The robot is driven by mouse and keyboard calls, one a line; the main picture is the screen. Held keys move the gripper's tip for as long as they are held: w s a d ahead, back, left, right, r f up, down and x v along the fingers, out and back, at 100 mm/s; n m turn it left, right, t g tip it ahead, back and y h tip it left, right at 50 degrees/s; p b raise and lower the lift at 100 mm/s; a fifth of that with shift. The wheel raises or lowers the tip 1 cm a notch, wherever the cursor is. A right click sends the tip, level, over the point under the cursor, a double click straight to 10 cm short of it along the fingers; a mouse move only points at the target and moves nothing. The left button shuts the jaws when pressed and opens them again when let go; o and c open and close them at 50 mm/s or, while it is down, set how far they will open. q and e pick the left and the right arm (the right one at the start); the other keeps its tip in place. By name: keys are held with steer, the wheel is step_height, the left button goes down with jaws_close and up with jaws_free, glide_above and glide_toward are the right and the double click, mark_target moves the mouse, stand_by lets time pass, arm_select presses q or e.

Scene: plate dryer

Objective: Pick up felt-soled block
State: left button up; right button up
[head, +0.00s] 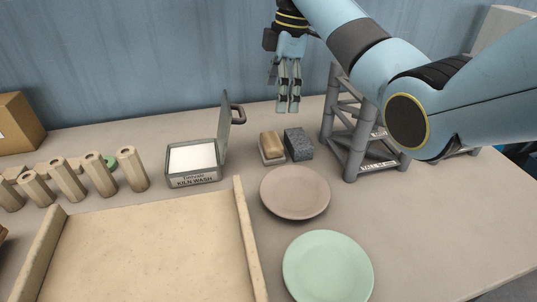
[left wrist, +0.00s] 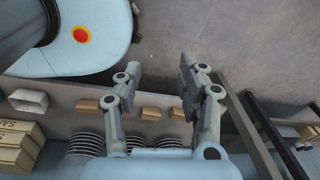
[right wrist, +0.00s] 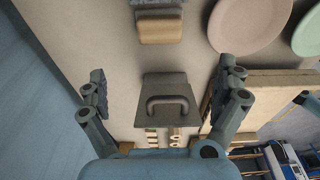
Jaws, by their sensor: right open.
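A tan block with a pale layer under it (head: 272,147), which looks like the felt-soled block, lies on the table just left of a speckled dark grey block (head: 299,143). In the right wrist view the tan block (right wrist: 160,27) is at the top, with the grey block (right wrist: 156,4) cut off beyond it. My right gripper (head: 289,108) points down above the back of the table, apart from both blocks. Its fingers (right wrist: 163,72) are spread and empty. My left gripper (left wrist: 160,66) shows only in its wrist view, with its fingers apart and nothing between them.
A kiln wash box (head: 193,179) with its handled lid raised stands left of the blocks. A pink plate (head: 295,192) and a green plate (head: 328,267) lie in front. A grey rack (head: 352,150) stands to the right. A wooden tray (head: 243,235) and several wooden posts (head: 130,170) are at left.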

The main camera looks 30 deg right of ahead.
mark_target(272, 139)
step_height(272, 139, down, 4)
steer(key=shift+r+b, duration=0.2)
steer(key=shift+b, duration=0.95)
steer(key=f, duration=0.4)
steer(key=shift+w+a+f, duration=0.15)
steer(key=shift+a+f, duration=0.15)
steer(key=shift+a, duration=0.05)
steer(key=f, duration=0.4)
steer(key=f+b, duration=0.1)
steer(key=f, duration=0.1)
steer(key=shift+w+a, duration=0.1)
steer(key=shift+a, duration=0.3)
arm_select(q)
steer(key=f, duration=0.4)
steer(key=shift+w, duration=0.3)
arm_select(e)
steer(key=shift+r, duration=0.1)
steer(key=c, duration=1.2)
